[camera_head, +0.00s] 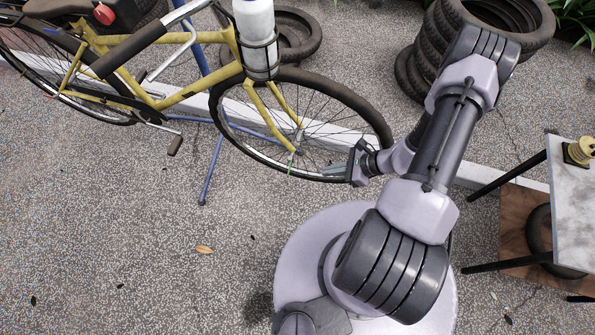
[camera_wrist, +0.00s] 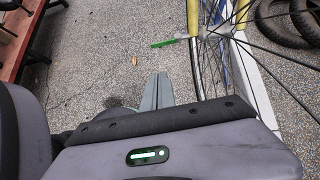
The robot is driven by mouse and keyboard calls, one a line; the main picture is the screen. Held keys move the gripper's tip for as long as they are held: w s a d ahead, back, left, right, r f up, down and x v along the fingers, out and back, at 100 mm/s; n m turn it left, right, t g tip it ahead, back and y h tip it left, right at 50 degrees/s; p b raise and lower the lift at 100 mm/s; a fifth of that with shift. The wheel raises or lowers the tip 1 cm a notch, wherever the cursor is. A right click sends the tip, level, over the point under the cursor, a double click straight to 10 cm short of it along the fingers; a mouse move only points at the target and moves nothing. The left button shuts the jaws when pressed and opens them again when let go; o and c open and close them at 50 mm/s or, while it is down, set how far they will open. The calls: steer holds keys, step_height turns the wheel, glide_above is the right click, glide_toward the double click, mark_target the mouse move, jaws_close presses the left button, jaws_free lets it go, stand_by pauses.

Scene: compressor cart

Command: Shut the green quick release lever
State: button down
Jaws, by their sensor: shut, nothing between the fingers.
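The green quick release lever (camera_wrist: 163,43) sticks out to the left from the front wheel hub in the wrist view, away from the spokes. In the head view the lever (camera_head: 290,168) is a small green mark just below the hub, at the lower end of the yellow fork. My gripper (camera_wrist: 160,76) is shut and empty; its fingers point toward the lever with a gap of bare ground between them in the picture. In the head view my gripper (camera_head: 328,170) is beside the front wheel (camera_head: 382,122), to the right of the lever.
The yellow bicycle (camera_head: 190,95) stands on a blue stand (camera_head: 210,170). Tyre stacks (camera_head: 430,50) stand at upper right. A table (camera_head: 575,200) with a yellow item (camera_head: 580,152) is at the right. The paved ground at lower left is clear, with a few leaves.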

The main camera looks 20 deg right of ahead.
steer(key=w+a+r+b+x, duration=0.1)
steer(key=r+b+x, duration=0.1)
steer(key=x, duration=0.9)
steer(key=shift+a+b, duration=0.45)
steer(key=shift+b, duration=0.4)
